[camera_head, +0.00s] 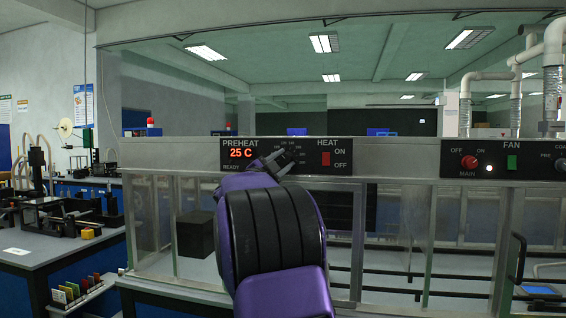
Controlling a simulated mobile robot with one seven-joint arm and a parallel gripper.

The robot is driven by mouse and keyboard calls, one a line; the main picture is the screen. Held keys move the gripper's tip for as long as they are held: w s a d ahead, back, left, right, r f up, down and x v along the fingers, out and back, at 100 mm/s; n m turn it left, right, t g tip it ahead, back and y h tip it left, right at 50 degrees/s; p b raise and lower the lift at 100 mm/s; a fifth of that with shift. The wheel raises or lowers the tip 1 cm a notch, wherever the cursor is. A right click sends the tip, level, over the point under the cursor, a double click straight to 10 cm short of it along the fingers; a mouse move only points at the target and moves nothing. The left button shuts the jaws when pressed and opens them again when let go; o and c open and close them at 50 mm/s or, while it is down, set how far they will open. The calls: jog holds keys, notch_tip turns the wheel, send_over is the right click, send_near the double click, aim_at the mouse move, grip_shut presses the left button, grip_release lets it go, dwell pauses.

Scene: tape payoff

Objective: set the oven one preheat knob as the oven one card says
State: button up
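The control panel (316,172) runs along the top front of a glass-walled oven. Its PREHEAT display (241,153) reads 25 C in red, with a READY label below it. Small dial marks show around the spot right of the display. My gripper (284,161), dark at the end of my purple and black arm, is in front of that spot and hides the preheat knob. I cannot tell whether it touches the knob or whether its fingers are open or shut. I cannot make out an oven one card in this view.
A red HEAT switch (326,159) is just right of my gripper. Farther right are a red MAIN knob (469,162), a green FAN switch (512,162) and another dark knob (561,165). A bench (50,255) with equipment and small coloured cards stands at left.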

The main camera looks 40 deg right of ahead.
jog(key=o, duration=0.3)
jog(key=shift+f, duration=0.1)
jog(key=b+v, duration=0.1)
jog(key=v, duration=1.6)
jog(key=shift+a, duration=0.2)
